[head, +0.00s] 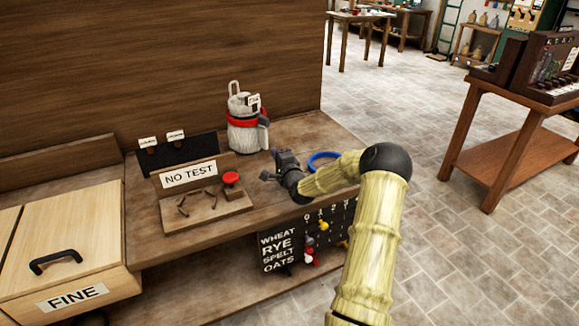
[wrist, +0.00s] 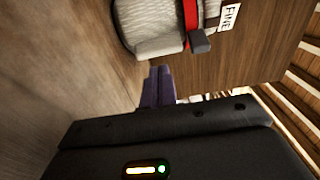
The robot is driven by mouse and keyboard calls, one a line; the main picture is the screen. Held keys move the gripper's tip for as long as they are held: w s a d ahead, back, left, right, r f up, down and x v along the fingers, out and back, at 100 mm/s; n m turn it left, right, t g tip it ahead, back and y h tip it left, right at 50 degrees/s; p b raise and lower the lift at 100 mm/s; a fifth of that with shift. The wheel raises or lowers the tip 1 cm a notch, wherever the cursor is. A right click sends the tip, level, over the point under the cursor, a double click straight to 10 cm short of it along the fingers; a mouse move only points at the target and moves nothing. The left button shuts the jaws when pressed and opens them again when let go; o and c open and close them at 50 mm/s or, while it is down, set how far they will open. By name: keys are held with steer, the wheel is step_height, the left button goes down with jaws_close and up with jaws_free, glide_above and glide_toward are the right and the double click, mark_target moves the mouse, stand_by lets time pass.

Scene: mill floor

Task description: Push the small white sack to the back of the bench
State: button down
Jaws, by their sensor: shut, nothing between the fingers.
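The small white sack (head: 243,135) stands upright on the bench (head: 300,128), close to the dark wooden back wall. It has a red band and a small tag at its upper part. My gripper (head: 281,157) is low over the bench, in front and to the right of the sack. In the wrist view the sack (wrist: 150,25) is at the top, cut off by the edge, and its tag reads FINE. My closed, empty fingers (wrist: 158,85) point toward the sack. Whether they touch it is unclear.
A wooden block with a red button (head: 231,178) and a NO TEST sign (head: 190,174) stand left of my gripper. A blue ring (head: 322,160) lies partly behind my arm. A grain board (head: 290,245) hangs at the bench front. A FINE box (head: 70,260) is at left.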

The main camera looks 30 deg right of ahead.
steer(key=s, duration=0.6)
steer(key=shift+s+a, duration=0.3)
steer(key=shift+s, duration=0.1)
steer(key=shift+w+a+f, duration=0.1)
steer(key=shift+w+a, duration=0.05)
steer(key=shift+w, duration=0.1)
